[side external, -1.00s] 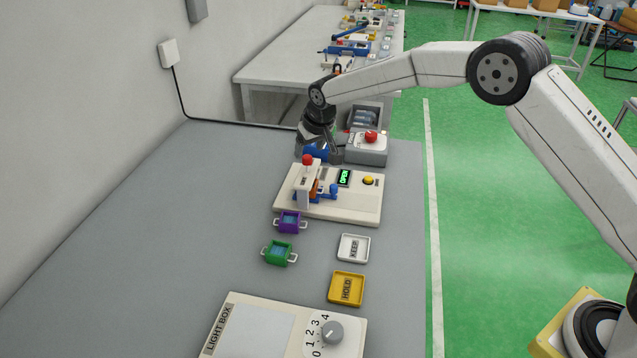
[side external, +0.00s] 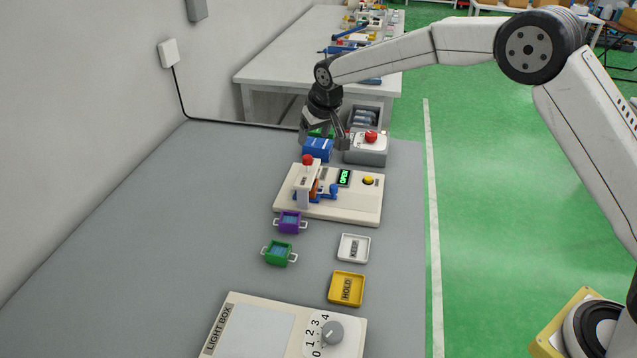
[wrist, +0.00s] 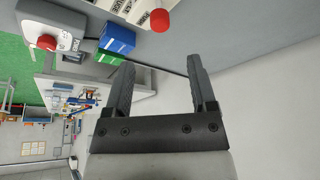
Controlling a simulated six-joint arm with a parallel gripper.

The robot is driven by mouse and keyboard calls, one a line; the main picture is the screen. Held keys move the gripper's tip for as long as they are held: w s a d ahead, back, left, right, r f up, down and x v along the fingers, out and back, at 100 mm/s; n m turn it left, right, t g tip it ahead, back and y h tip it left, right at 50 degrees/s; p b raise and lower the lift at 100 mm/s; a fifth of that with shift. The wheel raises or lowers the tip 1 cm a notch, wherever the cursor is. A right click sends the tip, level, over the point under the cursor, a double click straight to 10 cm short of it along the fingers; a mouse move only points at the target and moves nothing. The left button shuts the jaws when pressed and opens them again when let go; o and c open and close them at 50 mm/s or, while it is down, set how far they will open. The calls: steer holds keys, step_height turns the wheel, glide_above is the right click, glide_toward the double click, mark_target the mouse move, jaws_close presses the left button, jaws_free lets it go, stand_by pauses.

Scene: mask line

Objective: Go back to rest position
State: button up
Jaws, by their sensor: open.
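My gripper (side external: 325,143) is at the far end of the grey table, above and around the area of a blue block-like box (side external: 317,149). Its jaws are open with nothing between them. In the wrist view the gripper (wrist: 161,75) is also spread and empty, and the blue box (wrist: 117,39) with a green box (wrist: 109,57) beside it stands apart from the fingers. In the side view the green box is mostly hidden behind my gripper.
A grey box with a red button (side external: 371,137) stands close to the right of my gripper. Nearer are a cream press station (side external: 350,207), purple (side external: 289,222) and green (side external: 278,253) frames, a white KEEP tray (side external: 354,248), yellow HOLD tray (side external: 347,288) and light box (side external: 290,330). The table's left side is clear.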

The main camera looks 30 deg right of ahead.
steer(key=s+d+f, duration=0.1)
steer(key=s+d, duration=0.2)
steer(key=s, duration=0.8)
steer(key=s+d+f+g, duration=0.1)
steer(key=s+d, duration=0.2)
steer(key=s, duration=0.9)
steer(key=s+d+f, duration=0.1)
steer(key=s+d, duration=0.2)
steer(key=s, duration=0.8)
steer(key=shift+s+f+g, duration=0.25)
steer(key=shift+g, duration=0.15)
